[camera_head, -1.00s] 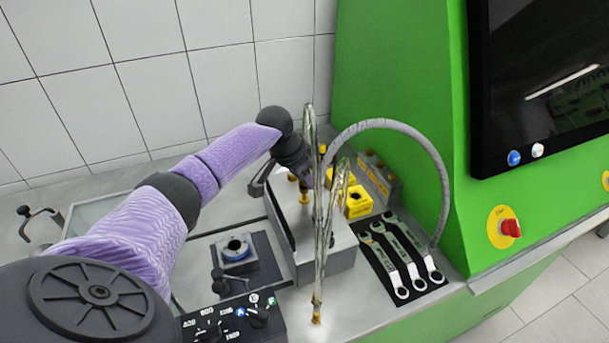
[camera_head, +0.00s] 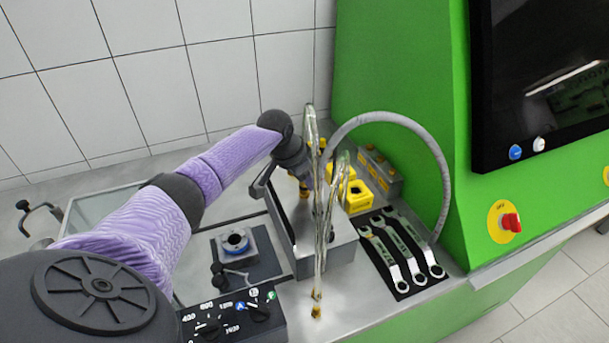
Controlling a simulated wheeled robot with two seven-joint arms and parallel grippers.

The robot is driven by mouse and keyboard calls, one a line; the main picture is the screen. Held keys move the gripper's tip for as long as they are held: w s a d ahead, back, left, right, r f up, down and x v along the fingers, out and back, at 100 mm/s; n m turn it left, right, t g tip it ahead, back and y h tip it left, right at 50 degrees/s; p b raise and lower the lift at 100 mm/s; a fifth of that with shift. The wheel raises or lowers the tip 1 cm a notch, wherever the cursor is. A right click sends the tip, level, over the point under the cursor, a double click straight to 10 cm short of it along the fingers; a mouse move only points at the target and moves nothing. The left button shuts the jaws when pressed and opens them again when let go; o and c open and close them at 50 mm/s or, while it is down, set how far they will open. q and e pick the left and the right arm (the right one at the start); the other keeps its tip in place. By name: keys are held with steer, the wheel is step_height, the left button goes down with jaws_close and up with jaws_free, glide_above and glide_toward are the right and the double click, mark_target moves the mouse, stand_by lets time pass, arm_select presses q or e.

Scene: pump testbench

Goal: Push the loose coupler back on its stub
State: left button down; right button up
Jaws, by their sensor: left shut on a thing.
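My left gripper (camera_head: 304,181) reaches in from the left above a grey block (camera_head: 342,246) on the bench. It points down and is shut on what looks like the loose coupler; the fingers and their hold are mostly hidden behind clear hoses (camera_head: 322,225). A small brass fitting (camera_head: 303,192) shows just below the fingers, probably part of the coupler or stub. I cannot tell whether the coupler touches its stub. Another brass fitting (camera_head: 316,310) stands at the hose's lower end near the bench front. My right gripper is not in view.
Yellow blocks (camera_head: 359,197) and a grey hose (camera_head: 440,165) lie right of the gripper. Several wrenches (camera_head: 393,268) lie on a dark mat. A control box (camera_head: 235,318) stands in front; a green cabinet (camera_head: 410,80) rises at right.

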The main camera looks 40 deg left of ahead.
arm_select(q)
steer(key=shift+f, duration=0.2)
stand_by(0.5)
steer(key=shift+c, duration=1.7)
jaws_free()
step_height(320, 180, up, 7)
steer(key=p, duration=0.7)
steer(key=shift+r, duration=0.15)
